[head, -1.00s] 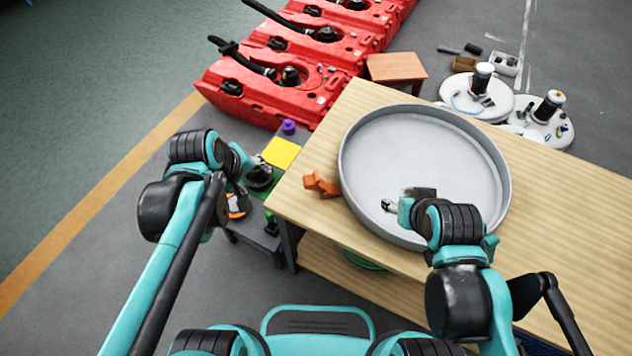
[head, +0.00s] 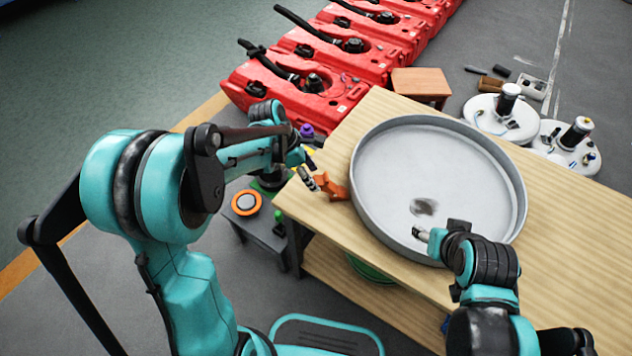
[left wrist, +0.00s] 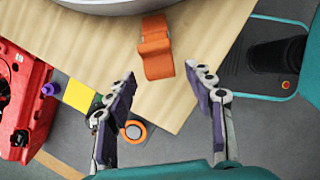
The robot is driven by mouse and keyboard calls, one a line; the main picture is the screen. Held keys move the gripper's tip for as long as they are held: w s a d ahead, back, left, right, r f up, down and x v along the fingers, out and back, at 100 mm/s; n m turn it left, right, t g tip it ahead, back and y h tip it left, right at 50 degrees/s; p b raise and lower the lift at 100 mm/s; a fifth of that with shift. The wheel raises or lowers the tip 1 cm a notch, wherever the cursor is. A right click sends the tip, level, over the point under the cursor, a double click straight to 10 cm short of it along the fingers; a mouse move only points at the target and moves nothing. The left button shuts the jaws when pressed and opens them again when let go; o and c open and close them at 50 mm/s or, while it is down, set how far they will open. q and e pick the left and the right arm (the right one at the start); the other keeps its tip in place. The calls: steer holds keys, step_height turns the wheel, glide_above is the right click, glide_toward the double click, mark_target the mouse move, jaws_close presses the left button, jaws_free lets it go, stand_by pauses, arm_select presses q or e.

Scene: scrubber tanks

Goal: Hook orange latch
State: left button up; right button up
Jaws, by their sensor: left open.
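The orange latch (head: 333,187) sits on the left end of the wooden bench, beside the rim of the round grey tray (head: 357,205). In the left wrist view the latch (left wrist: 155,52) lies just beyond my fingertips, roughly between their lines. My left gripper (head: 312,178) is open and empty, close to the latch's left side. In the left wrist view its two fingers (left wrist: 160,78) are spread apart. My right gripper (head: 422,235) is over the near part of the tray; its fingers are too small to judge.
The wooden bench (head: 570,220) has free room at the right. A small grey side table (head: 262,232) with an orange-ringed round part (head: 246,203) stands left of it. Red tanks (head: 300,95) line the back. White round lids (head: 500,120) lie on the floor behind the bench.

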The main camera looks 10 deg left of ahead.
arm_select(q)
steer(key=shift+b+x, duration=0.35)
steer(key=shift+x, duration=0.95)
steer(key=shift+a, duration=0.1)
jaws_close()
steer(key=shift+r, duration=0.15)
